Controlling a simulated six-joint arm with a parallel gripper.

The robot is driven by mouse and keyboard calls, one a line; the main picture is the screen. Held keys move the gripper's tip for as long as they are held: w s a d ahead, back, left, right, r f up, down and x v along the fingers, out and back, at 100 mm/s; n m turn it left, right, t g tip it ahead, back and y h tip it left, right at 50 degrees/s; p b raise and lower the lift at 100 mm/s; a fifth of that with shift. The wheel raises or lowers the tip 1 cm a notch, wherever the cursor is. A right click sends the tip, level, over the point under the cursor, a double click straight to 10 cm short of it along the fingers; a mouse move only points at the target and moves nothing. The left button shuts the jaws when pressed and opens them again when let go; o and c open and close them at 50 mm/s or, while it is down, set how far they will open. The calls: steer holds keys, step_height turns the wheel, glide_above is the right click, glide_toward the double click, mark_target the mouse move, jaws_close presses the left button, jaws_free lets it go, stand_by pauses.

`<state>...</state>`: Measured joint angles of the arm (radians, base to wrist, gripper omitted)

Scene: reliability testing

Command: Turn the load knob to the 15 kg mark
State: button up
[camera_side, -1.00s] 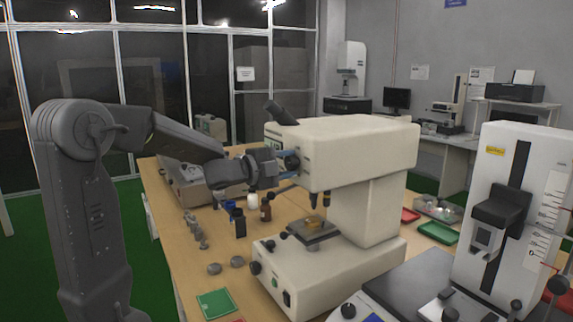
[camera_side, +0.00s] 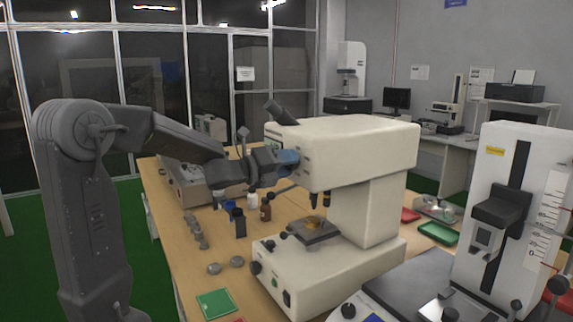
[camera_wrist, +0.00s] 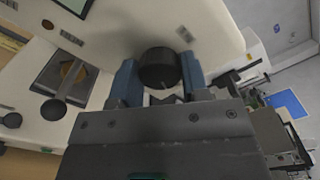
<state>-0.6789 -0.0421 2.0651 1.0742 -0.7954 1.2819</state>
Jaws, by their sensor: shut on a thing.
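The load knob (camera_wrist: 160,68) is a round black knob on the front of the cream hardness tester (camera_side: 360,140). My gripper (camera_wrist: 158,78) is at the knob, with one blue finger on each side of it, shut on it. In the side view my gripper (camera_side: 288,160) meets the upper front of the tester and hides the knob. A small light line shows on the knob's lower edge in the wrist view. The 15 kg mark cannot be read in either view.
The tester's stage (camera_side: 314,231) carries a brass-coloured sample below the head. Dark and brown bottles (camera_side: 266,212) and several grey weights (camera_side: 197,236) stand on the wooden bench to the left. A white testing machine (camera_side: 515,220) stands at the right.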

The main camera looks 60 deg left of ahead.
steer(key=shift+m, duration=0.5)
steer(key=o, duration=0.9)
steer(key=s, duration=1.4)
steer(key=shift+w, duration=0.15)
